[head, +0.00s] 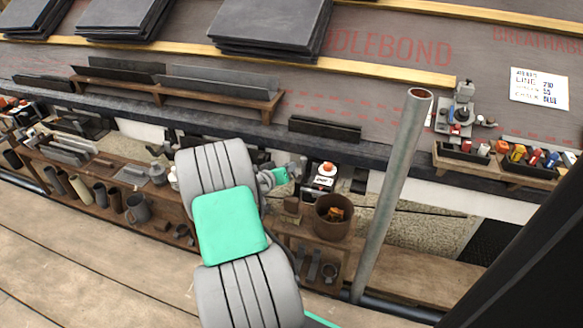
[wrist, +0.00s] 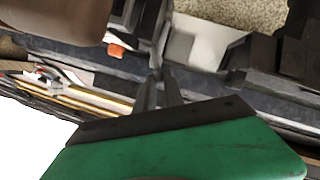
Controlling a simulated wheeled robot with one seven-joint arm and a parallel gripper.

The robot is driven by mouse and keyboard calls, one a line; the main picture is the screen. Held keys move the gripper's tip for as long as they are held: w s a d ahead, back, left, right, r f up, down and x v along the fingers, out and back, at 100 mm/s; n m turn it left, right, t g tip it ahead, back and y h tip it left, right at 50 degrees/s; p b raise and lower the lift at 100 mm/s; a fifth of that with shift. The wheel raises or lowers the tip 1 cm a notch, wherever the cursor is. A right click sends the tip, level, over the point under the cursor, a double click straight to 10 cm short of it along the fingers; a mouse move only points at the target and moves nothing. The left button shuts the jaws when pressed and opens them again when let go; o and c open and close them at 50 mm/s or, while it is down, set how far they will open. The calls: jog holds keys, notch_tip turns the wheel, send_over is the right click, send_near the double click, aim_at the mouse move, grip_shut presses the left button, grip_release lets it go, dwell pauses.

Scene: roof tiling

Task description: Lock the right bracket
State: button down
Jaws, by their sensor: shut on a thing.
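My gripper (head: 294,171) shows small in the head view, beyond my arm, at the dark front edge of the roof. In the wrist view its narrow grey fingers (wrist: 158,92) are close together in front of the green hand. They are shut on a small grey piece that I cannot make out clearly. A grey metal part (wrist: 180,45) shows just beyond the fingertips, and a small orange piece (wrist: 116,50) is left of them. I cannot tell for sure which part is the right bracket or how its lock stands. My arm hides part of the edge.
A white unit with an orange top (head: 326,172) stands just right of my gripper. A brown bucket (head: 333,218) is below it. A grey upright pole (head: 392,195) stands further right. Slate stacks (head: 270,25) lie on the roof. A tool shelf (head: 90,185) is at left.

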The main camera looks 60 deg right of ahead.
jog(key=shift+w+a+f+n+g+h, duration=0.1)
jog(key=shift+w+f+n+g+h, duration=0.5)
jog(key=shift+n, duration=1.05)
jog(key=shift+w+a+f+n+g+h, duration=0.1)
jog(key=shift+w+f+n+g+h, duration=0.2)
jog(key=shift+f+n+g+h, duration=0.9)
jog(key=shift+w+a+f+n, duration=0.1)
jog(key=shift+w+f+n, duration=0.4)
jog(key=shift+n, duration=1.55)
jog(key=shift+s, duration=0.1)
jog(key=c, duration=1.5)
grip_release()
jog(key=shift+o, duration=0.3)
